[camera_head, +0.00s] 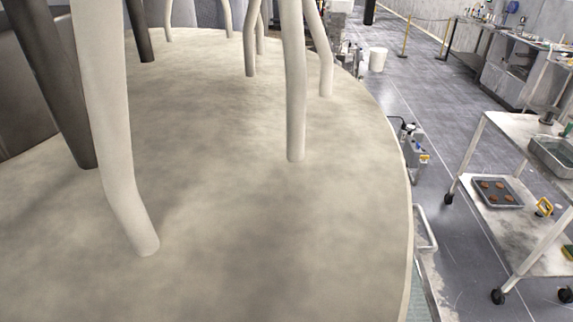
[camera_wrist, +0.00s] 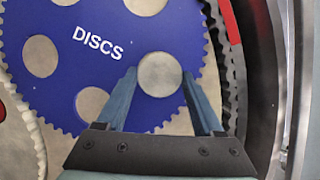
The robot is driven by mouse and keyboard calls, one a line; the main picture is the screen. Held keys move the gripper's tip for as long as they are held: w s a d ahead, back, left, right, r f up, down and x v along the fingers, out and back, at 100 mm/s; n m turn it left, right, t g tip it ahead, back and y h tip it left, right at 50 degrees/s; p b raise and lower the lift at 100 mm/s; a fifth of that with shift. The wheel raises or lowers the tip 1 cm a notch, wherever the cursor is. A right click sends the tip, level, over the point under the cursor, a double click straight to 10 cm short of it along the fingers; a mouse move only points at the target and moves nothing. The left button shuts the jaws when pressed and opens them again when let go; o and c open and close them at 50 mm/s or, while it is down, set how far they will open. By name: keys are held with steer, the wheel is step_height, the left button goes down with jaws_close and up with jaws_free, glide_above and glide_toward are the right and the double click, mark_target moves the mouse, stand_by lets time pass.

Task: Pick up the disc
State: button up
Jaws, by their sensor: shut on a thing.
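In the wrist view, my gripper (camera_wrist: 160,78) reaches over a blue toothed carrier (camera_wrist: 62,62) marked "DISCS". Its two blue-grey fingers are shut on a round grey disc (camera_wrist: 160,74), one on each side of it. The disc covers part of the carrier from this view. I cannot tell how far it stands above the carrier. Several other round openings in the carrier look beige or grey. The head view shows neither my gripper nor the disc.
A red part (camera_wrist: 229,20) and a dark curved toothed rim (camera_wrist: 222,70) lie right of the carrier. In the head view, a large beige round plate (camera_head: 230,220) with pale hoses (camera_head: 295,90) fills the left. A cart (camera_head: 480,225) stands right, across grey floor.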

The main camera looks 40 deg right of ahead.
step_height(320, 180, up, 3)
steer(key=shift+w+p, duration=0.15)
steer(key=shift+p, duration=0.65)
steer(key=s+a+b, duration=0.3)
steer(key=a, duration=0.3)
steer(key=s+a+b, duration=0.3)
steer(key=s+a, duration=0.1)
steer(key=a, duration=0.3)
steer(key=s+a+b, duration=0.3)
steer(key=a+b, duration=0.1)
steer(key=a, duration=0.3)
steer(key=shift+s+a+f, duration=0.1)
steer(key=shift+s+a, duration=0.15)
steer(key=shift+s+a+r+p, duration=0.25)
steer(key=shift+a+r+p, duration=0.3)
steer(key=shift+p, duration=0.3)
steer(key=p, duration=0.2)
steer(key=s+a+p, duration=0.1)
steer(key=p, duration=0.1)
steer(key=shift+a+r, duration=0.15)
steer(key=shift+a, duration=0.1)
steer(key=shift+s+a+f+p, duration=0.15)
steer(key=shift+s+a, duration=0.3)
steer(key=shift+a, duration=0.45)
steer(key=shift+s+a+f+p, duration=0.15)
steer(key=shift+s+a, duration=0.3)
steer(key=shift+a, duration=0.45)
steer(key=shift+s+a+f+p, duration=0.15)
steer(key=shift+s+a, duration=0.3)
steer(key=shift+a, duration=0.45)
